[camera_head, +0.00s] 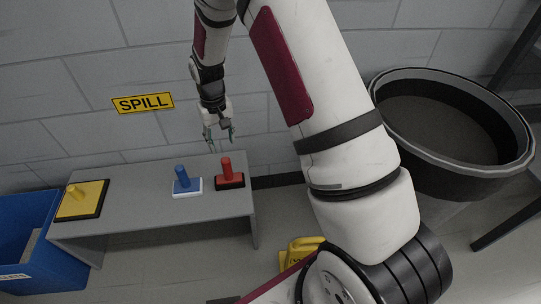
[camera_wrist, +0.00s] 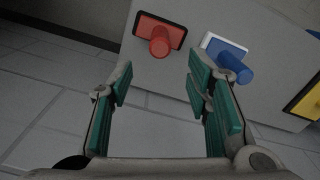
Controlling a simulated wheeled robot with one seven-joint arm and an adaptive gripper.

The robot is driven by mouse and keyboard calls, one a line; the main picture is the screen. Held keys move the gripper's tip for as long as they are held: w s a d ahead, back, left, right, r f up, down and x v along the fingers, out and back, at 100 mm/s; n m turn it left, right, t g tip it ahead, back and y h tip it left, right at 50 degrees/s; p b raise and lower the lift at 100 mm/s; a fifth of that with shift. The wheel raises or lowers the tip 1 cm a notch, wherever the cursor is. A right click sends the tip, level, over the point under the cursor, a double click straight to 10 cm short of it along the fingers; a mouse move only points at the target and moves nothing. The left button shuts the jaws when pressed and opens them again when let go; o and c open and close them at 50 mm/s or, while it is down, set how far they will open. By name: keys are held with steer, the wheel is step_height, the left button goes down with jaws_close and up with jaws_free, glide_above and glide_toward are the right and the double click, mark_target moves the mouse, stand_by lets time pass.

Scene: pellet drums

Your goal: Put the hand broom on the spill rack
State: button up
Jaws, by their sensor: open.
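The grey spill rack (camera_head: 140,197), a low bench, stands against the wall under a yellow SPILL sign (camera_head: 143,103). I cannot tell which is the hand broom. My gripper (camera_head: 219,138) is open and empty, raised above the right end of the rack. In the wrist view, the red tool (camera_wrist: 158,40) and blue tool (camera_wrist: 229,56) lie beyond my fingertips, apart from them.
A blue bin (camera_head: 45,262) stands at the rack's left end. A large dark open drum (camera_head: 450,180) stands on the right. A yellow object (camera_head: 304,245) is partly hidden behind my arm. Grey floor tiles (camera_wrist: 60,75) show beside the rack.

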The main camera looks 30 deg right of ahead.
steer(key=s+r, duration=0.9)
steer(key=r, duration=0.3)
steer(key=s+r, duration=0.9)
steer(key=r, duration=0.3)
steer(key=s+r, duration=0.3)
steer(key=s, duration=2)
steer(key=shift+s+a+n, duration=0.25)
steer(key=shift+s+n, duration=0.05)
steer(key=shift+s, duration=0.05)
steer(key=shift+r, duration=0.1)
